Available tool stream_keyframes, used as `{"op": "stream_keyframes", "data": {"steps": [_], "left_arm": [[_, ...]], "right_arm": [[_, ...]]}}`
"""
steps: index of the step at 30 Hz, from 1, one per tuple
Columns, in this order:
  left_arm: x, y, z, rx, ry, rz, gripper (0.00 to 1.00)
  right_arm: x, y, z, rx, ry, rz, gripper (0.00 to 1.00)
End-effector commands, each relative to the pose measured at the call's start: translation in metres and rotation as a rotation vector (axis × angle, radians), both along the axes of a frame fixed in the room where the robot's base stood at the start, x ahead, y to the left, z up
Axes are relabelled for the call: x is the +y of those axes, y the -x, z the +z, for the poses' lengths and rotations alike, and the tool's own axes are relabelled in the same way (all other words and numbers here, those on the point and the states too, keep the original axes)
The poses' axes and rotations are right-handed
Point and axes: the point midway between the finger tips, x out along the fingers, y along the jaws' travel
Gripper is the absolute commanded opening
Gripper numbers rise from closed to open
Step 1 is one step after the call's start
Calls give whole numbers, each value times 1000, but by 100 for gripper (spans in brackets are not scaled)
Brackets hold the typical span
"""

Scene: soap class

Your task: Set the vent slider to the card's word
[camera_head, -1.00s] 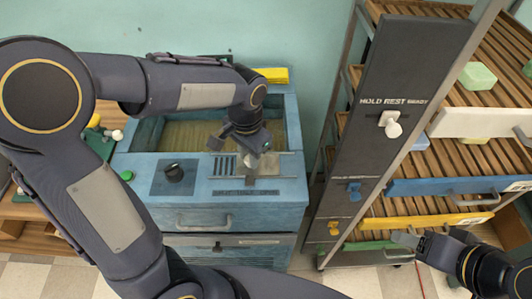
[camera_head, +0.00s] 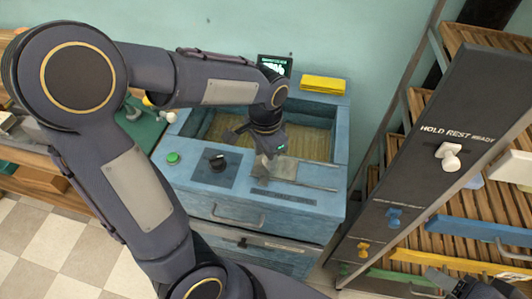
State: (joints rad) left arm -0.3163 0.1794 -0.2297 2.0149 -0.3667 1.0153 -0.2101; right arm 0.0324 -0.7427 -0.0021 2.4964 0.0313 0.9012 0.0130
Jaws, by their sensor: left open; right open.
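The vent slider (camera_head: 284,169) is a pale grey plate on the top of the blue machine (camera_head: 335,207), right of a black dial. Thin rails run to its right. A dark label strip (camera_head: 283,197) lies in front of it; its words are too small to read. My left gripper (camera_head: 256,147) is open just above the slider's left end; whether it touches is unclear, and it hides part of the vent. A small dark display (camera_head: 275,66) with green and white marks stands behind; I cannot read it or tell if it is the card. My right gripper (camera_head: 440,284) is at the bottom right, partly cut off.
The black dial (camera_head: 217,161) and a green button (camera_head: 173,158) sit left of the slider. A yellow block (camera_head: 323,84) lies at the machine's back. A dark board (camera_head: 455,130) reading HOLD REST READY, with a white knob (camera_head: 448,156), stands on the right before slatted shelves.

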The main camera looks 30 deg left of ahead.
Motion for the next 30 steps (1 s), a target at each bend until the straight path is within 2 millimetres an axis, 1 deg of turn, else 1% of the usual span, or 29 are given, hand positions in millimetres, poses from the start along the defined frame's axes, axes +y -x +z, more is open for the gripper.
{"op": "stream_keyframes", "data": {"steps": [5,8,15,18,22,30], "left_arm": [[-1,0,5,-2,1,-1,45],[-1,-1,18,-4,2,-1,45],[0,-1,59,-4,1,1,45],[0,-1,71,-2,0,1,45],[0,0,78,0,0,0,45],[0,0,78,0,0,0,45]], "right_arm": [[0,0,0,0,0,0,57],[0,0,1,0,0,0,57],[0,0,3,0,0,0,57],[0,0,3,0,0,0,57],[0,0,3,0,0,0,57],[0,0,3,0,0,0,57]]}}
